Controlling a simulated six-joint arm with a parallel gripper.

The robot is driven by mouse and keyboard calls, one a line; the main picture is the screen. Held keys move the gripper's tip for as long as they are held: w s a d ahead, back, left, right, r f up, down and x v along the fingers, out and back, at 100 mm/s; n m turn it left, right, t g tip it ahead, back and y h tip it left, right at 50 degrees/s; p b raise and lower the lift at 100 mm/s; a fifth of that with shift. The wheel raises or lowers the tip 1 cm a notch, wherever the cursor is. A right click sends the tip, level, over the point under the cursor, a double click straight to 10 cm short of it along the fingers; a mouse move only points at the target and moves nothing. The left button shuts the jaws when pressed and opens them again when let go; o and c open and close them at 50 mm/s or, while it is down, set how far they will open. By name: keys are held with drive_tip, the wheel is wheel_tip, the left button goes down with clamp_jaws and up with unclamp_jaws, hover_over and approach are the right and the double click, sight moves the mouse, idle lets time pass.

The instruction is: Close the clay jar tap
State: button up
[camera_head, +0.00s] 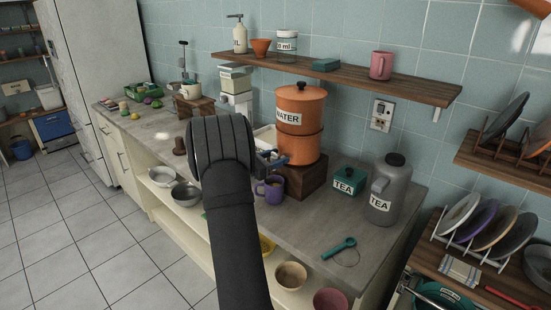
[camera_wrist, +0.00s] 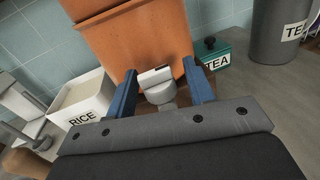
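The orange clay jar (camera_head: 297,147), labelled WATER, stands upright on a wooden block (camera_head: 308,183). It fills the top of the wrist view (camera_wrist: 135,35). Its pale grey tap (camera_wrist: 158,88) shows in the wrist view, low on the jar's front. My gripper (camera_wrist: 162,70) is open, with its blue fingers on either side of the tap and no clear grip on it. In the head view my gripper (camera_head: 270,157) is at the jar's lower left, partly behind my arm; the tap cannot be made out there. I cannot tell whether water runs.
A purple mug (camera_head: 270,189) stands below my gripper. A white RICE container (camera_wrist: 83,98) is left of the jar. A green TEA box (camera_head: 346,181) and a grey TEA canister (camera_head: 388,190) stand right. A wooden shelf (camera_head: 345,76) hangs above. The front right counter is mostly clear.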

drive_tip(key=v, duration=1.7)
drive_tip(key=shift+a, duration=0.25)
drive_tip(key=x, duration=1.7)
drive_tip(key=shift+d, duration=0.25)
drive_tip(key=shift+a, duration=0.15)
